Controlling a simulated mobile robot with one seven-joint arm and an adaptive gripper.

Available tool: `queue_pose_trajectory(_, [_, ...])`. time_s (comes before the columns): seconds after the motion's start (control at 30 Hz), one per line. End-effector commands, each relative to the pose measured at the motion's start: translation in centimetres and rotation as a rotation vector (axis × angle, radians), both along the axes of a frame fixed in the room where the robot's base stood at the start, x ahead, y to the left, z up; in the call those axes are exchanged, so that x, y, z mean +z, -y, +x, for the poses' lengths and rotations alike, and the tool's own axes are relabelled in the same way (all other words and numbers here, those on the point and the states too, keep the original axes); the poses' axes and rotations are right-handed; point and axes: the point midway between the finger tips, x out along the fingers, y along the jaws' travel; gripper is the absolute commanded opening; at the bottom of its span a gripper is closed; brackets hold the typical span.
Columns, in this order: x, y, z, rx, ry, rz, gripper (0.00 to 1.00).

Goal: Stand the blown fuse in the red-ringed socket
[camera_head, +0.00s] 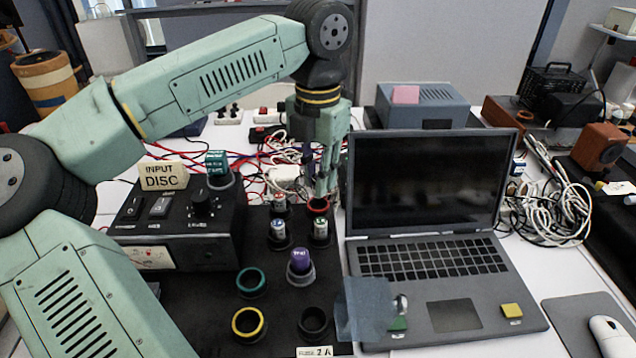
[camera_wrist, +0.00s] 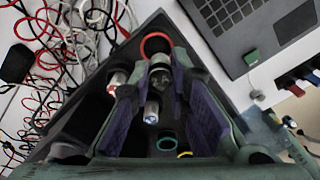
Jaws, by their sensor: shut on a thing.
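The red-ringed socket (camera_head: 318,206) is at the back right of the black board, and its red ring shows in the wrist view (camera_wrist: 155,44). My gripper (camera_head: 322,188) points down just over it. In the wrist view my gripper (camera_wrist: 162,74) has its purple-lined fingers shut on a dark and silvery fuse (camera_wrist: 163,88). The fuse overlaps the near edge of the ring there; I cannot tell whether its end is inside the socket. In the head view the fingers mostly hide the fuse.
Capped fuses (camera_head: 279,203) (camera_head: 278,230) (camera_head: 320,228) stand close by. A purple-capped piece (camera_head: 301,261) stands nearer. Green (camera_head: 251,281), yellow (camera_head: 249,322) and black (camera_head: 314,320) rings look empty. An open laptop (camera_head: 430,262) is right, a black meter box (camera_head: 190,225) left, and cables behind.

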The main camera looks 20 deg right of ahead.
Motion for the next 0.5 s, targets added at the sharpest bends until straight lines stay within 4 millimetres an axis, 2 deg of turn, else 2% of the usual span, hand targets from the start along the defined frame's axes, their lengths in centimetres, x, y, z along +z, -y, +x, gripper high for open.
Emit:
queue_pose_trajectory(0.03, [0.2,0.2,0.6,0.002,-0.001,-0.001,0.00])
queue_pose_trajectory(0.27, [-3.3,0.2,0.5,0.000,-0.002,-0.001,0.00])
queue_pose_trajectory(0.5, [-3.6,0.2,0.5,0.001,0.000,-0.001,0.00])
